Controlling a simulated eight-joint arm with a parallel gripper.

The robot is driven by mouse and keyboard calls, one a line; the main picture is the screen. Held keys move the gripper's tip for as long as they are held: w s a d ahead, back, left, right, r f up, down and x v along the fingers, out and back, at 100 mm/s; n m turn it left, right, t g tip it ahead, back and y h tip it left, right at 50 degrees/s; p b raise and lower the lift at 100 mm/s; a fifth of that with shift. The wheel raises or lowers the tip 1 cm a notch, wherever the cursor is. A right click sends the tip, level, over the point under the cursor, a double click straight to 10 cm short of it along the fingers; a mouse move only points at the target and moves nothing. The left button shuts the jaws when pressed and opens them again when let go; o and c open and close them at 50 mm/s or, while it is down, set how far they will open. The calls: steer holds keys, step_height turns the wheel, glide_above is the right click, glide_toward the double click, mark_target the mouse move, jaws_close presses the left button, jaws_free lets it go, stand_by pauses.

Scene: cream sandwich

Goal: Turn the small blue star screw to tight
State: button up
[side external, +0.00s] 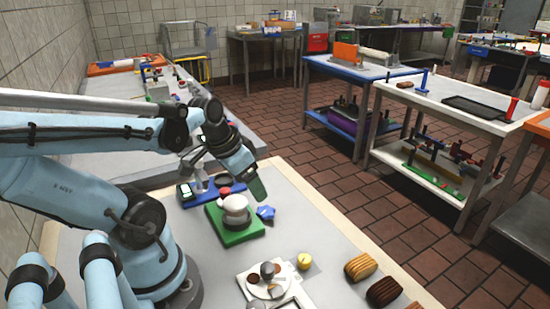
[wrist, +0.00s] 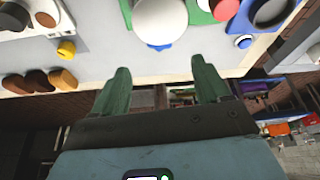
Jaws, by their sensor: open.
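The blue star screw (side external: 266,213) sticks out at the right side of the green base (side external: 240,237) in the side view. A white rounded part (side external: 236,205) stands on that base. In the wrist view, a blue edge (wrist: 160,46) shows just below the white round part (wrist: 160,18), which hides most of it; it appears to be the screw. My gripper (side external: 258,190) has green fingers and is just above and behind the screw in the side view. In the wrist view my gripper (wrist: 160,68) has its fingers wide apart with nothing between them. The screw's tightness cannot be told.
A blue device (side external: 188,195) stands behind the green base. A white tray (side external: 250,280), a yellow knob (side external: 304,261) and several brown sandwich-like pieces (side external: 361,266) lie toward the front. The tabletop right of the screw is clear, up to its pale edge (side external: 330,210).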

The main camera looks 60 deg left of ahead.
mark_target(266, 211)
steer(key=shift+x, duration=4.55)
steer(key=shift+s, duration=0.1)
steer(key=shift+d, duration=0.1)
steer(key=c, duration=1)
steer(key=shift+a+m+h, duration=0.15)
steer(key=shift+m+h, duration=0.3)
steer(key=shift+m, duration=0.7)
steer(key=shift+a+m+h, duration=0.1)
steer(key=shift+m+h, duration=0.35)
steer(key=shift+m, duration=0.7)
steer(key=shift+c, duration=0.2)
steer(key=o, duration=1)
steer(key=shift+o, duration=0.2)
